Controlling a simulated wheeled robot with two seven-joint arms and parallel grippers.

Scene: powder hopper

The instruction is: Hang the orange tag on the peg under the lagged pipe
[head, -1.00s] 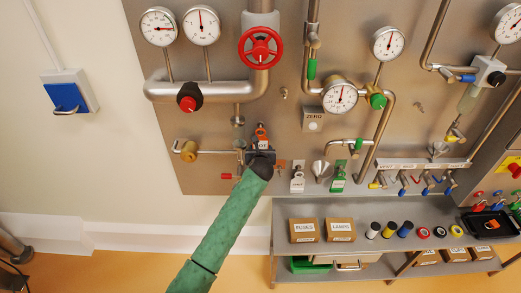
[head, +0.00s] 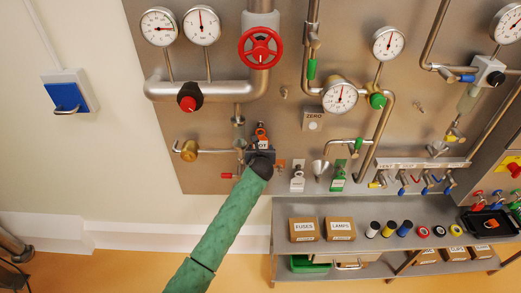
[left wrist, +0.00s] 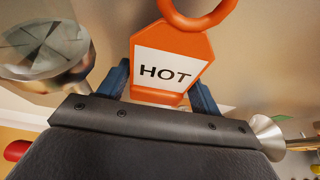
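The orange tag (head: 261,131), marked HOT, stands upright in front of the steel panel with its ring at the top. My left gripper (head: 260,153) is shut on its lower part. In the left wrist view the tag (left wrist: 172,62) sits between the blue fingers of the gripper (left wrist: 160,92). The thick silver lagged pipe (head: 215,90) runs above and to the left of the tag. A small peg-like fitting (head: 284,92) sticks out of the panel to the upper right of the tag, apart from it. I cannot tell whether it is the peg meant. My right gripper is out of view.
A red handwheel (head: 261,47) and a red knob (head: 188,97) are above. A brass fitting (head: 188,151) is left of the gripper. A white tag (head: 297,181), a funnel (head: 320,169) and a green tag (head: 338,178) are to the right. A shelf (head: 285,214) with boxes stands below.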

